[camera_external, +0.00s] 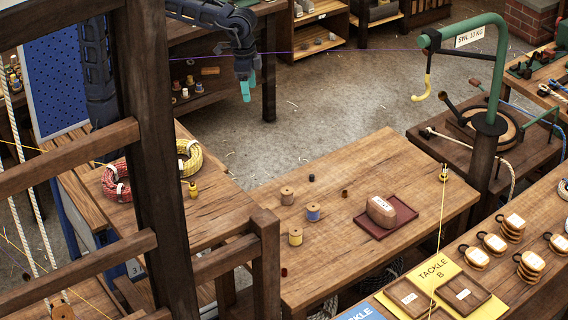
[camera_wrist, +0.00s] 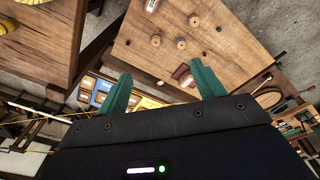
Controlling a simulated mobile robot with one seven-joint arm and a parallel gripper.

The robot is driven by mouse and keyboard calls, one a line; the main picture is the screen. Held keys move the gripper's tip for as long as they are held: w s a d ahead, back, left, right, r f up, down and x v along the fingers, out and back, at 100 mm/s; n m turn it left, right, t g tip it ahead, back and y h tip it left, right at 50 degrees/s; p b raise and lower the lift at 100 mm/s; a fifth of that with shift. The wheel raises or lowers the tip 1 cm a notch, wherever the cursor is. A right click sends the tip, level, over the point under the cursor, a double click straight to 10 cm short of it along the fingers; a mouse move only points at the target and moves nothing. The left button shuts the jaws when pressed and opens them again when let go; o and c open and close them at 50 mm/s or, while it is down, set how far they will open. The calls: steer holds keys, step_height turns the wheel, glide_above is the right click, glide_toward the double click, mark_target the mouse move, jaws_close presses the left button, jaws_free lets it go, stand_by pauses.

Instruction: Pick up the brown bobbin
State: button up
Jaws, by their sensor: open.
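A brown bobbin (camera_external: 287,196) stands upright on the middle wooden table (camera_external: 410,165), left of its centre. A blue bobbin (camera_external: 313,212) and a yellow-tan bobbin (camera_external: 296,236) stand close by. My gripper (camera_external: 245,90) hangs high in the upper left part of the external view, well away from the bobbins. In the wrist view my gripper (camera_wrist: 162,80) has its two teal fingers spread with nothing between them. Three round bobbin tops show on the table beyond the fingers; I cannot tell there which is the brown one.
A dark red tray (camera_external: 405,222) with a labelled brown block (camera_external: 381,210) lies right of the bobbins. Small dark pieces lie scattered near them. A wooden post (camera_external: 160,160) and rails stand in front at left. A green crane (camera_external: 495,60) with a yellow hook stands at right.

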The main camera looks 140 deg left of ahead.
steer(key=s+a+f+n+g, duration=0.1)
steer(key=a+f+n, duration=0.1)
steer(key=a, duration=0.6)
steer(key=s+a+f+n, duration=0.1)
steer(key=s+a+f, duration=0.1)
steer(key=a, duration=0.7)
glide_toward(287, 190)
steer(key=shift+w+a+f, duration=0.1)
steer(key=shift+f, duration=2.55)
steer(key=shift+a+f, duration=0.1)
steer(key=shift+f, duration=2.6)
steer(key=c, duration=1.1)
